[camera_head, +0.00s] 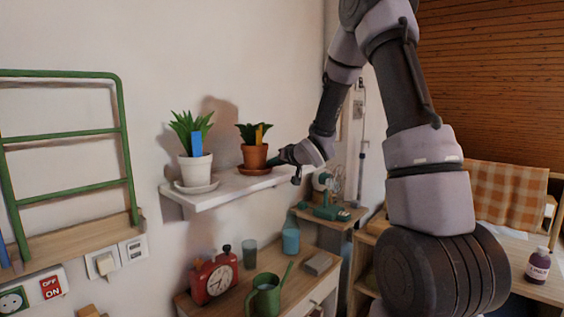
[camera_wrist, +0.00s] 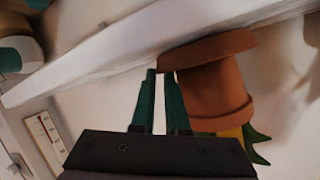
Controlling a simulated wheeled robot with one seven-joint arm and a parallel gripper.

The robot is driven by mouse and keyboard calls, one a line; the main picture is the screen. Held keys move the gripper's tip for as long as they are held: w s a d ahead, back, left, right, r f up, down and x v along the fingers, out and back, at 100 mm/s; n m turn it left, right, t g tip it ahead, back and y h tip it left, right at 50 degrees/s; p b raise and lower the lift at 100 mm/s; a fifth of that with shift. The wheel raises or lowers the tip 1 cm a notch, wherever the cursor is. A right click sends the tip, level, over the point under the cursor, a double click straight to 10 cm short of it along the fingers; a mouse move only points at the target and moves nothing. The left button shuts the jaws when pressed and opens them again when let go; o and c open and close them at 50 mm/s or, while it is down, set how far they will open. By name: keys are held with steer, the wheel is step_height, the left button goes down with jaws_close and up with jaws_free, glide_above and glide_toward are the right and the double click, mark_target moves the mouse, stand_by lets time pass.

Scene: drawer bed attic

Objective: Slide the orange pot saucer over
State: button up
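The orange saucer (camera_head: 256,171) lies under a terracotta pot (camera_head: 255,155) with a small plant, on the right part of a white wall shelf (camera_head: 222,192). In the wrist view, which is upside down, the saucer (camera_wrist: 215,50) and pot (camera_wrist: 212,92) stand right of my fingers. My gripper (camera_head: 277,160) is just right of the pot in the head view. Its two green fingers (camera_wrist: 161,74) are a little apart with nothing between them. The right fingertip in the wrist view is close to the saucer's edge; I cannot tell if they touch.
A white pot (camera_head: 195,170) on a white saucer (camera_head: 196,187) stands left on the shelf, with a short gap between the saucers. Below are a red clock (camera_head: 214,279), a green watering can (camera_head: 266,296) and a drill (camera_head: 326,198).

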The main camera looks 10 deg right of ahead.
steer(key=shift+x, duration=1.1)
jaws_close()
steer(key=shift+d, duration=0.1)
stand_by(0.7)
